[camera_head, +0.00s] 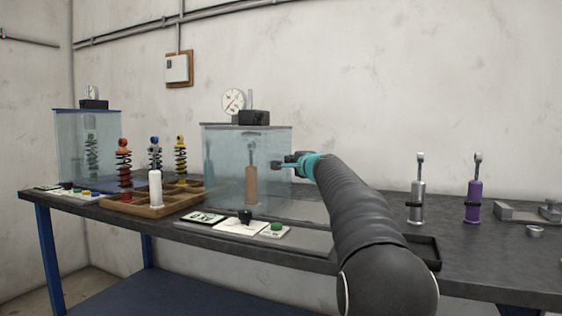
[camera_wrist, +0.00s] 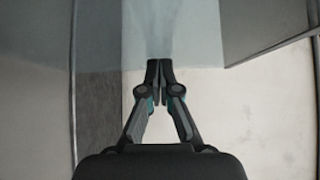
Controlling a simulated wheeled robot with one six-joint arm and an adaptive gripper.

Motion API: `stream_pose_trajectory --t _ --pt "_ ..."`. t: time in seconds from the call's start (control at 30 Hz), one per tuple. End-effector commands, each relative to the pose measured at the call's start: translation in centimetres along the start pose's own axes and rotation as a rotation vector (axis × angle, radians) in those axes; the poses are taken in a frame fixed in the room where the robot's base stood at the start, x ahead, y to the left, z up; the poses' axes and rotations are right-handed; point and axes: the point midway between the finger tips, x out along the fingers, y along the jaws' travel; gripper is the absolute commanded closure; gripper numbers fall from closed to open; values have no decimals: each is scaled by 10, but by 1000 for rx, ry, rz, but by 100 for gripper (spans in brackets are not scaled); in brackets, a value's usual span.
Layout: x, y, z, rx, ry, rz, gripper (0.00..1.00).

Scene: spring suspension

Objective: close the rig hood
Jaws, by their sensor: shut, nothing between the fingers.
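The rig hood (camera_head: 226,165) is a clear bluish box with a dark top edge, in the middle of the bench in the head view. Inside or behind it shows a tan cylinder (camera_head: 251,185). Pale translucent panels of the hood (camera_wrist: 195,35) fill the upper part of the wrist view. My gripper (camera_head: 278,164) is shut and empty at the right side of the hood. In the wrist view its fingertips (camera_wrist: 159,66) overlap the lower edge of a panel; I cannot tell whether they touch it.
A second clear box (camera_head: 75,150) stands at the far left. A wooden tray (camera_head: 150,208) with several dampers lies between the boxes. A control panel (camera_head: 238,224) is at the front edge. Grey (camera_head: 418,200) and purple (camera_head: 473,202) dampers stand right of my arm.

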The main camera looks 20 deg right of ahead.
Motion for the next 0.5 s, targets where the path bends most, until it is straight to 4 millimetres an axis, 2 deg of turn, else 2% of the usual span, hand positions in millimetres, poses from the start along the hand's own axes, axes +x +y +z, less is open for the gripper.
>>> stream_pose_trajectory --t 0.5 --pt "4 1 7 2 -7 1 100"
